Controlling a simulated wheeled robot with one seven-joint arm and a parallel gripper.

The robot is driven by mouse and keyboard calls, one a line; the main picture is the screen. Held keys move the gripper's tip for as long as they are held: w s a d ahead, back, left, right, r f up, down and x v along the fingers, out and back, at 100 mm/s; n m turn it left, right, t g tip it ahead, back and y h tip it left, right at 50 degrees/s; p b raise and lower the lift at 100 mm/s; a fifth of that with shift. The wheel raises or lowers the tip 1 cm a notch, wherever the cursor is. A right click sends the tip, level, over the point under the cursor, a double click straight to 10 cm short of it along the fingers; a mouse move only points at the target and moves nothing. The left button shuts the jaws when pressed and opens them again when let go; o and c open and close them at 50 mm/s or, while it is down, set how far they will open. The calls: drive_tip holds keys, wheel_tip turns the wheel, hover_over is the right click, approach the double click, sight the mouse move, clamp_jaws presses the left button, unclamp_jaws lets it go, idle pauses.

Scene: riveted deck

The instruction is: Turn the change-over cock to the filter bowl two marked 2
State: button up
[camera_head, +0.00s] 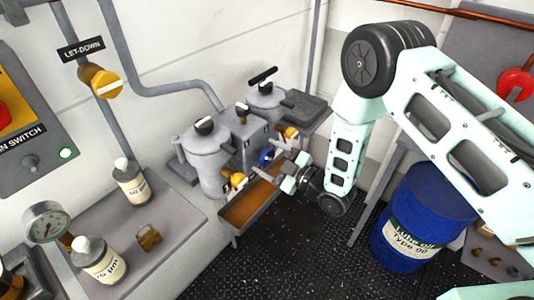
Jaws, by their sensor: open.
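A grey twin filter has a near bowl (208,155) and a far bowl (266,100), with a valve block (240,130) between them. A small dark handle (242,108) sits on top of the block. A blue knob (266,156) sits low on its front. Which of these is the change-over cock, and which bowl is marked 2, I cannot tell clearly. My gripper (286,173) is open and empty, just right of the blue knob and above the tray. Contact with the knob cannot be made out.
Yellow cocks (238,180) and (290,132) are on the bowls' fronts, above a grey drip tray (238,225). A bench (165,220) with labelled bottles (130,184) is at left. A blue drum (420,215) stands at right. The dark floor (300,250) between is clear.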

drive_tip(key=shift+w+a, duration=0.3)
drive_tip(key=shift+a, duration=0.05)
drive_tip(key=c, duration=1)
